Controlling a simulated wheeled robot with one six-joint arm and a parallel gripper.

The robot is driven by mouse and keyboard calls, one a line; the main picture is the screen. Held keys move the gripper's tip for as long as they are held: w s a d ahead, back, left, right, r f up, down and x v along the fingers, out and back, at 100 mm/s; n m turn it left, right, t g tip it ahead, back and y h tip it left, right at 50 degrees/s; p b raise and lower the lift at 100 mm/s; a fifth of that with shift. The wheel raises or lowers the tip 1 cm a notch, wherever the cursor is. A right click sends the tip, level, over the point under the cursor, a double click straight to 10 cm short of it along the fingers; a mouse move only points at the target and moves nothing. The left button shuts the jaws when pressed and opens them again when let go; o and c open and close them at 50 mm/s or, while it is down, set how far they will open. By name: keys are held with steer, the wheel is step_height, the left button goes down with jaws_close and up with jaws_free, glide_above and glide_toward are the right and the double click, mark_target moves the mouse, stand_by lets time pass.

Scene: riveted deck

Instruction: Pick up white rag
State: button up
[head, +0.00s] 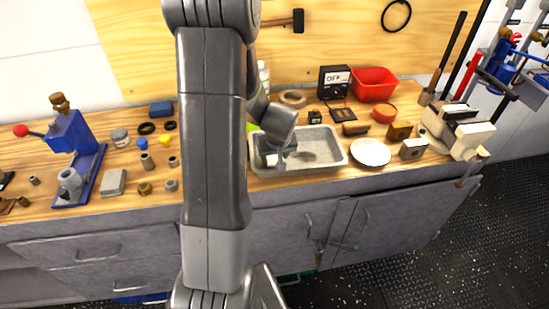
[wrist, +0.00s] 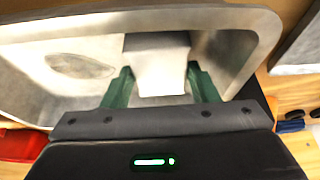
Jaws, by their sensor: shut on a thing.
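The white rag (wrist: 157,70) shows in the wrist view as a pale piece between the two green fingers of my gripper (wrist: 159,80). The fingers are shut on it from both sides. My gripper is inside the grey metal basin (wrist: 225,17), near one of its walls. In the head view my gripper (head: 281,160) reaches down into the left part of the basin (head: 325,165). There the rag is too small and too hidden by my arm to make out clearly. I cannot tell whether the rag still touches the basin floor.
A white plate (head: 370,152) stands close to the right of the basin. A red bin (head: 374,84) and a black meter (head: 334,81) are behind it. A vise (head: 460,130) is at the right end. Several small parts and a blue press (head: 75,150) are at left.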

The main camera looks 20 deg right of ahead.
mark_target(275, 156)
step_height(275, 156, up, 10)
stand_by(0.6)
steer(key=shift+o, duration=0.9)
steer(key=shift+c, duration=0.2)
steer(key=shift+d+f, duration=0.1)
